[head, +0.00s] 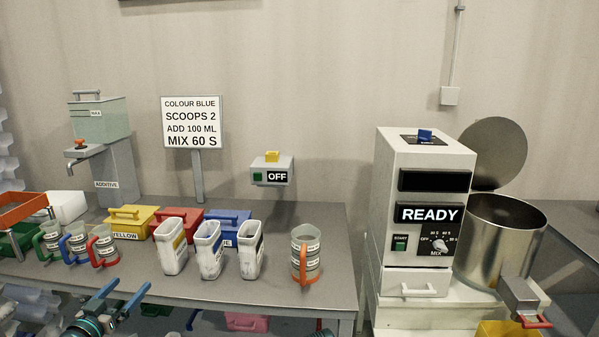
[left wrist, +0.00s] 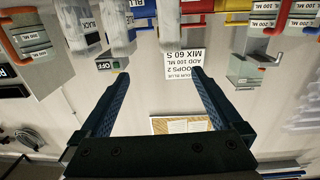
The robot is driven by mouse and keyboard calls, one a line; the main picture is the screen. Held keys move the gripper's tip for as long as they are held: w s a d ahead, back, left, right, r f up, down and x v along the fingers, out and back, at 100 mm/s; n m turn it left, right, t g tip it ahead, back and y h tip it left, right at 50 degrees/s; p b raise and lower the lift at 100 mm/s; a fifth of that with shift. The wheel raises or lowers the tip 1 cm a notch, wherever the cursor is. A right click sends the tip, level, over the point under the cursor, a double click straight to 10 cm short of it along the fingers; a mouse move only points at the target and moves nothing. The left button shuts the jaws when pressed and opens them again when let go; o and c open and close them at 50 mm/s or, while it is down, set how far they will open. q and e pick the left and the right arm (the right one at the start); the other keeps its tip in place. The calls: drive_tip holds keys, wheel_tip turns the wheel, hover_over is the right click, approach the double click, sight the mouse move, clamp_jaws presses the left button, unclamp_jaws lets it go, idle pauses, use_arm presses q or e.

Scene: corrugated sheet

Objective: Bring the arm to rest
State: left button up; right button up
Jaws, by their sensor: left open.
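My left gripper (head: 131,286) is low at the left front of the bench in the head view, with its two blue fingers apart. In the left wrist view, which is upside down, the left gripper (left wrist: 161,74) is open, with nothing between its fingers. The fingers point towards the instruction sign and the containers on the bench, clear of them. My right gripper does not show in either view.
The bench (head: 290,288) carries three coloured-handled cups at left, lidded colour boxes, three white scoop containers (head: 209,250) and an orange-handled cup (head: 305,255). A mixer reading READY (head: 430,180) and a steel drum (head: 500,240) stand at right. The switch box (head: 273,172) reads OFF.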

use_arm(q)
drive_tip(key=d+f+m+g+h, duration=0.25)
drive_tip(key=d+f+g, duration=0.2)
drive_tip(key=d, duration=0.75)
drive_tip(key=d+f+m+g+h, duration=0.1)
drive_tip(key=d+f+g+h, duration=0.4)
drive_tip(key=d, duration=0.7)
drive_tip(key=s+d+f+g+y, duration=0.8)
drive_tip(key=s+d+f+y, duration=0.4)
drive_tip(key=s, duration=0.4)
wheel_tip(320, 180, up, 16)
drive_tip(key=h+p, duration=0.1)
drive_tip(key=p, duration=1.4)
drive_tip(key=shift+d+n+p, duration=0.2)
drive_tip(key=shift+n+p, duration=0.1)
drive_tip(key=shift+n, duration=0.15)
